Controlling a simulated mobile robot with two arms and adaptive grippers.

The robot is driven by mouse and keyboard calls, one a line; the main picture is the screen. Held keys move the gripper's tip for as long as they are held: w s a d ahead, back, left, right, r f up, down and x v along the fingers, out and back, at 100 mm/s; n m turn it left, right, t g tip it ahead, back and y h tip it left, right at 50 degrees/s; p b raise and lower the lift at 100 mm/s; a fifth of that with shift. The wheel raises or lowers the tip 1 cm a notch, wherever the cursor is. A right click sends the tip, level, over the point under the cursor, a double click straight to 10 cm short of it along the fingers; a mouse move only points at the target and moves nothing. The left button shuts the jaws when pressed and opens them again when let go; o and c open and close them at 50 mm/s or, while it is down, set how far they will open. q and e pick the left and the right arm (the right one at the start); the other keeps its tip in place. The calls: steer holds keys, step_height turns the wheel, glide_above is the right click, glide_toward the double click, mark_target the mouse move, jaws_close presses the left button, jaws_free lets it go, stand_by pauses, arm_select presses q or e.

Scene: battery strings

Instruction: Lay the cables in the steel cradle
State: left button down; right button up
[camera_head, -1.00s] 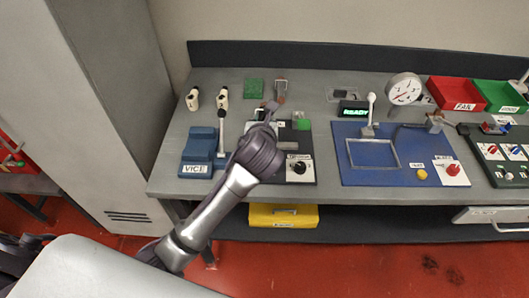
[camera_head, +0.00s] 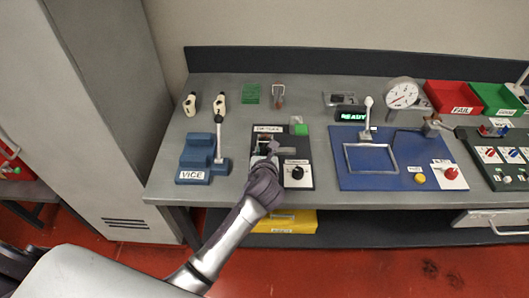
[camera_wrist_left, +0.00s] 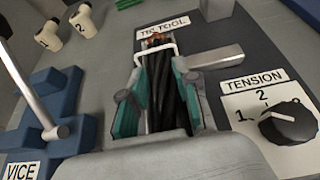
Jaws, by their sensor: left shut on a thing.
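My left gripper (camera_head: 267,152) is at the tie tool plate (camera_head: 253,138), near the front of the bench. The left wrist view shows its teal-padded fingers (camera_wrist_left: 158,105) shut around a bundle of black cables (camera_wrist_left: 160,80). The cables point away from me toward the TIE TOOL label, with copper-coloured ends. A pale U-shaped metal piece (camera_wrist_left: 142,54) spans the bundle near those ends. I cannot tell whether it is the steel cradle, or whether the cables rest on anything. My right gripper is out of view.
A blue vice (camera_head: 195,152) with an upright lever stands left of the gripper. The tension knob (camera_head: 297,172) is close on the right. A blue fixture (camera_head: 400,178) is farther right.

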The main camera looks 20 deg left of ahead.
arm_select(q)
steer(key=c, duration=0.8)
jaws_free()
steer(key=shift+c, duration=0.2)
steer(key=shift+s+r, duration=0.15)
steer(key=shift+s, duration=0.05)
steer(key=v, duration=1.1)
steer(key=shift+s, duration=0.3)
steer(key=shift+d+r, duration=0.1)
steer(key=shift+r, duration=0.05)
